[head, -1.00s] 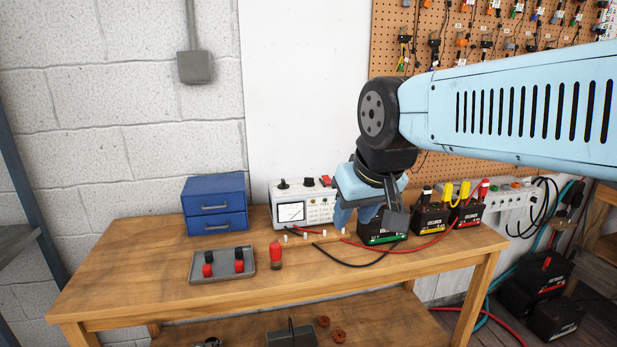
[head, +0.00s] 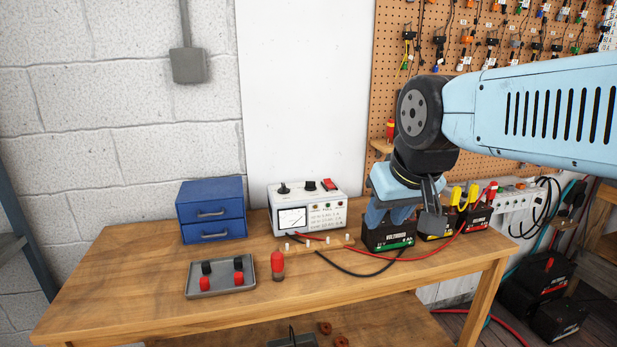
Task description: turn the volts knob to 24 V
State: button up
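The white tester box (head: 310,216) stands at the back of the bench, with a meter on its front. On its top are a black knob with a pointer (head: 283,188), a second black knob (head: 310,185) and a red switch (head: 329,184). The labels are too small to read, so I cannot tell which knob is volts or where it points. My gripper (head: 390,216) hangs pointing down to the right of the tester, in front of the batteries and apart from both knobs. Its fingertips are small and partly overlapped, so I cannot tell how wide they are.
Several batteries (head: 389,235) with clamps stand right of the tester. Red and black cables (head: 350,272) run across the bench. The bench's front (head: 170,313) is clear.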

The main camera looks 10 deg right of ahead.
aim_at(310, 186)
jog(key=i, duration=0.9)
jog(key=u, duration=0.05)
